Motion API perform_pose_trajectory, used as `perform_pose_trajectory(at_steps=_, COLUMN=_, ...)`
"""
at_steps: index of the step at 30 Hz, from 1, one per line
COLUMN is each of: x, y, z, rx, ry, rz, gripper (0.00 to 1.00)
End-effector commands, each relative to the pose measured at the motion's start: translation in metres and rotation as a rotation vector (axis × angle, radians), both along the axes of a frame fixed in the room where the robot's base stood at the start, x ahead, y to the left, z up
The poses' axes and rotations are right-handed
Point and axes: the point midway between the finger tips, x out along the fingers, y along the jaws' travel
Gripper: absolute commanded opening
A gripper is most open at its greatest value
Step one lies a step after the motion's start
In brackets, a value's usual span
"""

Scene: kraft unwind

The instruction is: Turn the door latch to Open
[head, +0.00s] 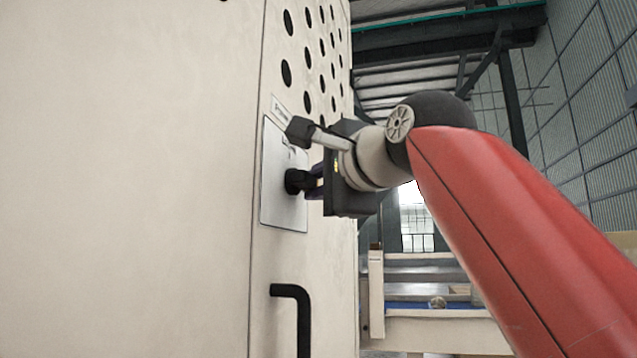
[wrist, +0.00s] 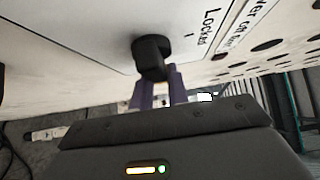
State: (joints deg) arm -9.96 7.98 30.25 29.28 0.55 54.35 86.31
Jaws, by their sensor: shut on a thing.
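The door latch (head: 294,181) is a black knob on a light metal plate (head: 285,205) on the beige cabinet face. In the wrist view the black knob (wrist: 150,54) stands out from the plate, with the word "Locked" (wrist: 208,27) and a tick mark to its right. My gripper (head: 312,182) is at the knob, its fingers shut on it. In the wrist view the purple-grey fingers (wrist: 157,92) reach up to the knob. The "Open" mark does not show in either view.
A black door handle (head: 297,310) sticks out of the cabinet below the plate. Round vent holes (head: 305,60) are above it. A label (head: 279,110) sits above the plate. Open hall space lies to the right, with a machine frame (head: 430,290) farther back.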

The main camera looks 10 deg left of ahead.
Motion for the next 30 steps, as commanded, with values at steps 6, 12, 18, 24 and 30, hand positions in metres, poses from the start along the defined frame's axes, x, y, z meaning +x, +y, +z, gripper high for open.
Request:
perform_pose_trajectory(at_steps=6, x=0.0, y=0.001, z=-0.002, rx=-0.003, ry=0.005, rz=0.004, gripper=0.24)
perform_pose_trajectory(at_steps=12, x=0.0, y=0.001, z=-0.001, rx=-0.003, ry=0.003, rz=0.002, gripper=0.38)
perform_pose_trajectory(at_steps=18, x=-0.001, y=0.0, z=-0.001, rx=-0.001, ry=0.002, rz=0.001, gripper=0.38)
perform_pose_trajectory(at_steps=24, x=-0.019, y=-0.017, z=-0.003, rx=-0.001, ry=-0.002, rz=-0.003, gripper=0.38)
perform_pose_trajectory(at_steps=30, x=-0.044, y=-0.039, z=-0.003, rx=-0.002, ry=0.001, rz=-0.002, gripper=0.38)
